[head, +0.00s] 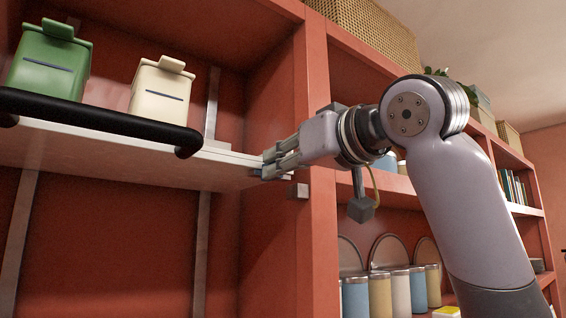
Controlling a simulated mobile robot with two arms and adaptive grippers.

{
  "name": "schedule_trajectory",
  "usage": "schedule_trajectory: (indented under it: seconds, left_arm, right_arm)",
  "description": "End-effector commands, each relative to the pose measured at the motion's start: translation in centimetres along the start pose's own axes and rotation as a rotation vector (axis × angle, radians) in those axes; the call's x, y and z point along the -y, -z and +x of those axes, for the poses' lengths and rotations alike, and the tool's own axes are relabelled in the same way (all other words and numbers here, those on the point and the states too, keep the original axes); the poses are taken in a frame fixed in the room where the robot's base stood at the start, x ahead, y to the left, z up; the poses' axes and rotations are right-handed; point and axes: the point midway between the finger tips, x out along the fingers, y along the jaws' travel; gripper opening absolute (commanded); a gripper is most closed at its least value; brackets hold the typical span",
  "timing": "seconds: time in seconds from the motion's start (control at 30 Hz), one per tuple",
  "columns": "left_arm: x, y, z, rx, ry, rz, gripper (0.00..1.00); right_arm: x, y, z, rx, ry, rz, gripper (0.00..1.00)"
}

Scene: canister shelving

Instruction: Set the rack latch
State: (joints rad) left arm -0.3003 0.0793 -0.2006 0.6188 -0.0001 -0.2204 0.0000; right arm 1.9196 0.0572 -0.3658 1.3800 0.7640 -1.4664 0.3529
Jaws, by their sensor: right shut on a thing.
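The white rack shelf (205,155) spans the left bay, with a black padded bar (95,116) along its front. My right gripper (268,166) reaches in from the right and is shut at the rack's front right end, beside the red post. The part between its fingers, at the place of the rack latch, is mostly hidden by the fingers. A small grey block (298,190) sits on the post just below the gripper. My left gripper is not in view.
A green canister (48,65) and a cream canister (160,92) stand upright on the rack. The red post (318,130) separates this bay from one on the right holding several lidded jars (380,292). Baskets (370,28) sit on top.

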Motion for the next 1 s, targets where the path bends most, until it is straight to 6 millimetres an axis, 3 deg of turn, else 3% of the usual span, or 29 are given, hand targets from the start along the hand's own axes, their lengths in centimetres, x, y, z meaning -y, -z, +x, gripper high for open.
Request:
schedule_trajectory:
  seconds: [0.43,0.7,0.97,1.0]
  left_arm:
    - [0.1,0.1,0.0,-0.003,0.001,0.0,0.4]
    - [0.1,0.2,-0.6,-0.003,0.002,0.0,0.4]
    - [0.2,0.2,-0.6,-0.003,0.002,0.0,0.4]
    - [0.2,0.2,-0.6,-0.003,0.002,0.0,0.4]
  right_arm:
    - [-0.1,0.1,-0.1,-0.001,0.0,0.0,0.0]
    - [-3.4,0.2,-0.1,-0.002,-0.003,0.001,0.0]
    - [-3.6,0.2,-0.1,-0.004,-0.004,0.0,0.0]
    - [-3.6,0.2,-0.1,-0.005,-0.004,0.0,0.15]
